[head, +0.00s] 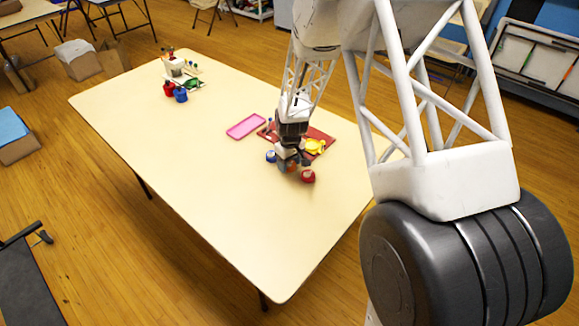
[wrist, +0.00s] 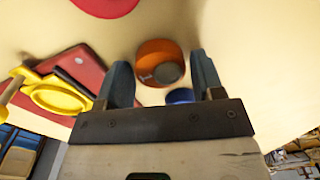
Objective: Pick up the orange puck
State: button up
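The orange puck (wrist: 160,63) shows in the wrist view just beyond and between the two fingertips. It is a short round orange piece with a greyish disc on its face. My gripper (wrist: 164,78) is open, with its two dark fingers apart on either side of the puck's near edge. I cannot tell whether either finger touches it. In the head view my gripper (head: 290,163) is low over the right part of the table, and the orange puck (head: 293,167) is mostly hidden behind it.
A red puck (head: 308,176) and a blue puck (head: 271,156) are close by. A yellow piece (head: 315,146) lies on a dark red tray (head: 325,136), beside a pink tray (head: 246,126). Red and blue bottles (head: 175,91) stand at the table's far end. The table's near-left area is clear.

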aim_at(289, 164)
jog(key=c, duration=0.6)
jog(key=shift+r, duration=0.1)
jog(key=shift+r, duration=0.7)
notch_tip(289, 164, up, 2)
jog(key=s+d, duration=0.1)
jog(key=s, duration=0.4)
jog(key=s+r, duration=0.1)
jog(key=s, duration=0.4)
jog(key=s+d, duration=0.1)
jog(key=s, duration=0.4)
jog(key=shift+s+d+r, duration=0.2)
jog(key=shift+s+d, duration=0.1)
jog(key=shift+s, duration=0.1)
jog(key=w+d+r, duration=0.1)
jog(key=w+d, duration=0.1)
jog(key=w, duration=0.6)
jog(key=w+d+r, duration=0.1)
jog(key=w+d, duration=0.1)
jog(key=w, duration=0.6)
jog(key=w+d+r, duration=0.2)
jog(key=w, duration=0.7)
jog(key=shift+d, duration=0.35)
